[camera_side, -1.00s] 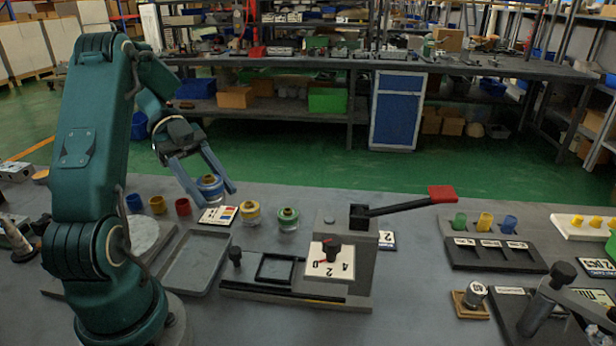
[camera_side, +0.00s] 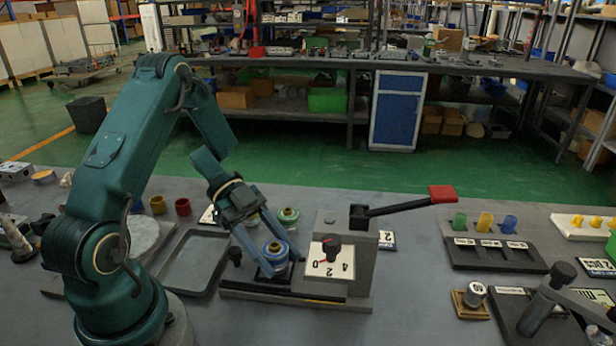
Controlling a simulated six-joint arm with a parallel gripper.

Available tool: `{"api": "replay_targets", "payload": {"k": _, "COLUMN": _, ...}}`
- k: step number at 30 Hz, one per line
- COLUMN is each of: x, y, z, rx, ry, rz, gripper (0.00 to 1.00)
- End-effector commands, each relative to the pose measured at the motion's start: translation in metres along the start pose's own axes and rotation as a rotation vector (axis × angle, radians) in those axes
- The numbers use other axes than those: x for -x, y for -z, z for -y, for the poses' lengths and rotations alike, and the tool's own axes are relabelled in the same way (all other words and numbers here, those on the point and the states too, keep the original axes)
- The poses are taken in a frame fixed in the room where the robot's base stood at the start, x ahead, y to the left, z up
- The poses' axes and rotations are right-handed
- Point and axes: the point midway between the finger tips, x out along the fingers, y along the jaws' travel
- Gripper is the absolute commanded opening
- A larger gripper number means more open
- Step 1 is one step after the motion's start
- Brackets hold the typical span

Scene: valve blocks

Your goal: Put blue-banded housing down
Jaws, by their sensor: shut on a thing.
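The blue-banded housing (camera_side: 275,254) is upright between the fingers of my gripper (camera_side: 277,266), which is shut on it. It is over the dark square frame (camera_side: 294,277) on the left part of the grey fixture (camera_side: 330,300). I cannot tell whether its base touches the fixture. A green-banded housing (camera_side: 288,217) stands just behind, and a yellow-banded housing is mostly hidden by my gripper.
Right of the held housing, a white dial plate (camera_side: 331,262) with a black knob stands close. A lever with a red handle (camera_side: 443,194) reaches right. A grey tray (camera_side: 195,262) lies left. A black knob (camera_side: 235,256) is beside the gripper.

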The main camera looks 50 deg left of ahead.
Motion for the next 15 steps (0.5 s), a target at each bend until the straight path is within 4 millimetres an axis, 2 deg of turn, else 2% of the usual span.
{"api": "replay_targets", "payload": {"k": 3, "x": -0.0036, "y": -0.0068, "z": 0.0, "rx": 0.001, "ry": 0.001, "rz": -0.001, "gripper": 0.0}}
{"api": "replay_targets", "payload": {"k": 14, "x": -0.005, "y": -0.0094, "z": 0.0, "rx": 0.001, "ry": 0.001, "rz": -0.001, "gripper": 0.0}}
{"api": "replay_targets", "payload": {"k": 15, "x": -0.0048, "y": -0.0092, "z": 0.0, "rx": 0.0, "ry": 0.001, "rz": 0.0, "gripper": 0.69}}
